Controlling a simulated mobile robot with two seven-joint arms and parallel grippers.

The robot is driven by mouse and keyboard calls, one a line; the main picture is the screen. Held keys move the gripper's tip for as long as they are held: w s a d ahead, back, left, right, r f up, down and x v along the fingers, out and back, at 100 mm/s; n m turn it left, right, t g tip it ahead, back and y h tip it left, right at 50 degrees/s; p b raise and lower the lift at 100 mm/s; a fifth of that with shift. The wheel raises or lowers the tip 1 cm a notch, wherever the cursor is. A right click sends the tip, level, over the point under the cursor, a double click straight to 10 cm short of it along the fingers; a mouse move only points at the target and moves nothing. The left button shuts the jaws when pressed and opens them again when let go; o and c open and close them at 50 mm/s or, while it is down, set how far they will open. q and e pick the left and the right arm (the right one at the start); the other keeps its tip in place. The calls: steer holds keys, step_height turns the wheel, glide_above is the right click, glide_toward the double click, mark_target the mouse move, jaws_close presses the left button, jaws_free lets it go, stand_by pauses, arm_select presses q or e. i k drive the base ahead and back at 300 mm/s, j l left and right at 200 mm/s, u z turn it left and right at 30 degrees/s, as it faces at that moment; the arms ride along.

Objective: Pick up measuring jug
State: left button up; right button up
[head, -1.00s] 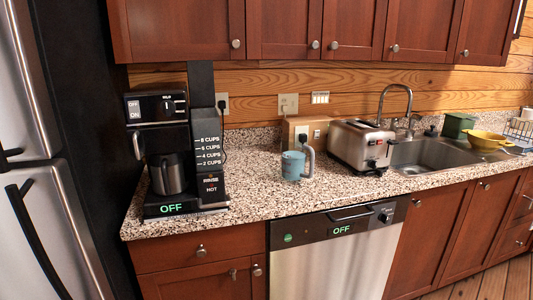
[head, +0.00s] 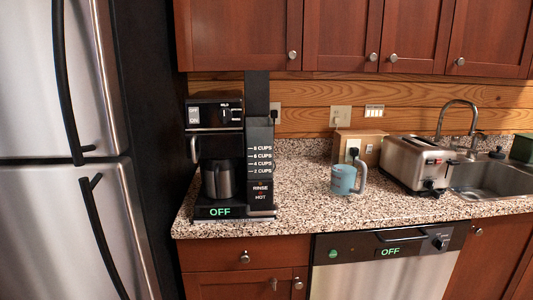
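In the head view, a small light-blue jug (head: 343,180) with a large grey handle on its right side stands upright on the speckled granite counter (head: 300,202). It is the only thing in view that looks like the measuring jug. It stands in front of a wooden box with a socket and left of the toaster. Neither of my grippers shows in the view, so their state is hidden.
A coffee maker (head: 226,165) stands left of the jug, and a steel toaster (head: 416,163) and sink (head: 480,181) are to the right. Cabinets (head: 340,35) hang above. A fridge (head: 62,200) is at far left. Counter between coffee maker and jug is clear.

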mark_target(345, 162)
steer(key=i+l+u, duration=0.25)
steer(key=l+u, duration=0.2)
steer(key=l, duration=0.25)
steer(key=i+l+u, duration=0.25)
steer(key=l, duration=0.15)
steer(key=k+j, duration=0.05)
